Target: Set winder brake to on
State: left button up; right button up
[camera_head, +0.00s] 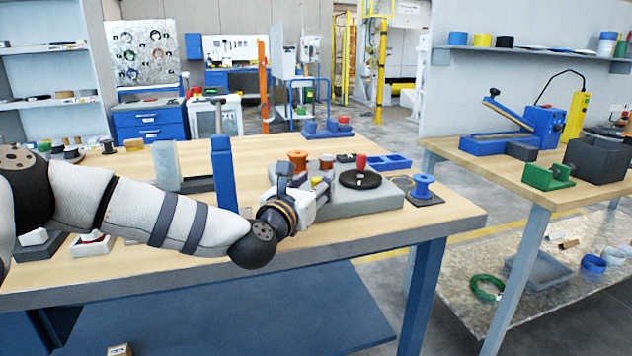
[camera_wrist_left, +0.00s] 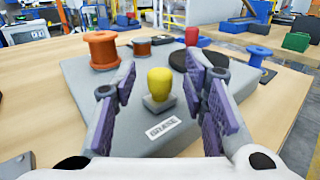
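The winder is a grey block (camera_head: 365,203) on the wooden bench, also filling the middle of the left wrist view (camera_wrist_left: 85,72). It carries a black disc (camera_head: 352,181) with a red knob (camera_head: 361,162). Its brake is a yellow knob (camera_wrist_left: 160,84) on a small grey base, standing upright behind a label reading "BRAKE" (camera_wrist_left: 163,128). My left gripper (camera_wrist_left: 166,80) is open, its two purple-padded fingers on either side of the yellow knob with visible gaps. In the head view my left gripper (camera_head: 308,188) is over the winder's left end. My right gripper is not in view.
An orange spool (camera_wrist_left: 102,50) and a copper-coloured spool (camera_wrist_left: 141,47) stand at the winder's far side. A blue post (camera_head: 222,172) rises just behind my left arm. A blue spool (camera_head: 421,186) stands right of the winder. A second bench (camera_head: 470,160) is across a gap.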

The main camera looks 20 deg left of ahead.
pick_arm(q)
jog(key=shift+w+d, duration=0.1)
jog(key=shift+w, duration=0.75)
jog(key=shift+c, duration=0.4)
grip_shut()
